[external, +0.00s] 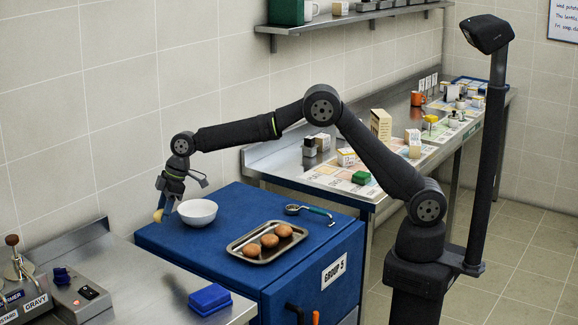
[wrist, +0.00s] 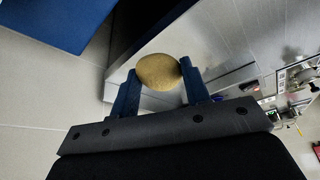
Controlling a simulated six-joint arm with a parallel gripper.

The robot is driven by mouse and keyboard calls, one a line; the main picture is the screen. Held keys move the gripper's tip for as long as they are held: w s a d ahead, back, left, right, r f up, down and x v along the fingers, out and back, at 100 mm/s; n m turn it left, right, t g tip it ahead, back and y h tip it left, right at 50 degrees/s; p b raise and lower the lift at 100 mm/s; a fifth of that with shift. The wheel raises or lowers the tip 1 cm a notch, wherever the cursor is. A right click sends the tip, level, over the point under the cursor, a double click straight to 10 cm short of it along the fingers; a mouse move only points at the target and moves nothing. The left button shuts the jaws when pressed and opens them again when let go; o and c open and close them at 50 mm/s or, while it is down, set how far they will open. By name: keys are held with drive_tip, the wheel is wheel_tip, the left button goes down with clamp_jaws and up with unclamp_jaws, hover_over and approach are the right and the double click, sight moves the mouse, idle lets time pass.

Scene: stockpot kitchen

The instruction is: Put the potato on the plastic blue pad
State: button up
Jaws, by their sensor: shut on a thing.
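My gripper (wrist: 158,85) is shut on a yellowish-brown potato (wrist: 159,70), held between its two blue fingers. In the external view the potato (external: 158,215) shows small at the gripper (external: 163,205), above the left side of the blue cabinet top and left of the white bowl. A bright blue, flat block (external: 210,299), which looks like the plastic blue pad, lies on the front steel counter, nearer the camera and to the right of my gripper. Nothing lies on it. I cannot make out the pad in the wrist view.
A white bowl (external: 197,212) stands close to my gripper. A metal tray (external: 240,254) holds three brown round items. The steel counter (external: 150,280) carries sauce equipment (external: 20,265) and a switch box (external: 84,296) left of the pad. A handled tool (external: 308,210) lies behind the tray.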

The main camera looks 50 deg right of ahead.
drive_tip(key=shift+d+r, duration=0.3)
drive_tip(key=shift+d, duration=0.2)
drive_tip(key=s+a+r+n+g, duration=0.1)
drive_tip(key=s+a+r, duration=0.1)
drive_tip(key=s, duration=1)
drive_tip(key=s+a+r+n, duration=0.1)
drive_tip(key=s+r+n, duration=0.1)
drive_tip(key=s, duration=1.1)
hover_over(208, 294)
drive_tip(key=d, duration=0.1)
drive_tip(key=f, duration=0.7)
drive_tip(key=shift+s+d, duration=0.2)
drive_tip(key=shift+f, duration=1.95)
drive_tip(key=o, duration=0.6)
drive_tip(key=shift+f, duration=0.15)
drive_tip(key=o, duration=0.4)
drive_tip(key=shift+c, duration=0.2)
